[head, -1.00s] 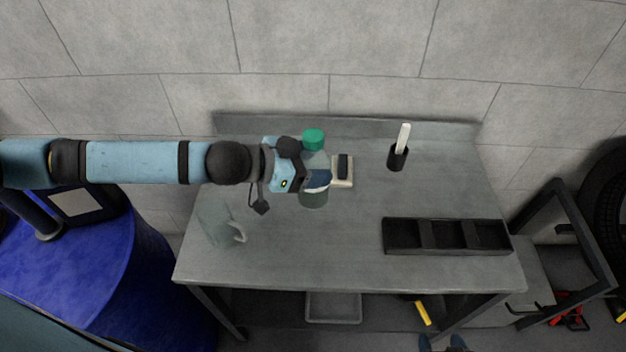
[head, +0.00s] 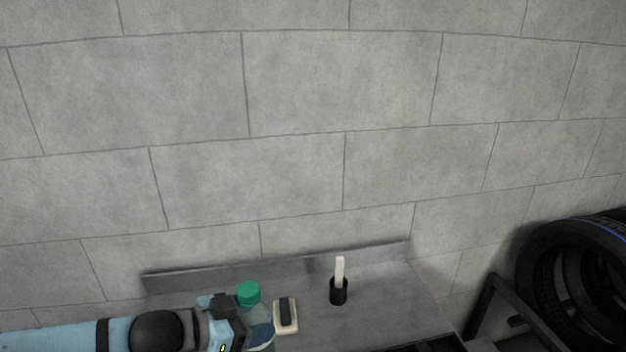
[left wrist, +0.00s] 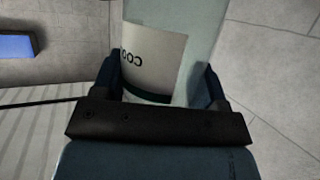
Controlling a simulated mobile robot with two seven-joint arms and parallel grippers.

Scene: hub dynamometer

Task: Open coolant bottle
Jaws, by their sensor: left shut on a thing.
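The coolant bottle (head: 262,318) stands at the bottom of the head view, on the metal workbench, with its green cap (head: 248,292) on top. Its clear body and white label fill the gap between the fingers in the left wrist view (left wrist: 155,55); part of the lettering shows. My left gripper (head: 258,338) comes in from the left and is shut on the bottle body, below the cap. The lower part of the bottle is cut off by the frame edge and hidden by the gripper. My right gripper is not in view.
A beige and black block-shaped item (head: 286,316) lies just right of the bottle. A black cup holding a white-handled tool (head: 339,284) stands farther right. The bench's raised back edge (head: 290,264) runs along the wall. Tires (head: 575,270) are at the far right.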

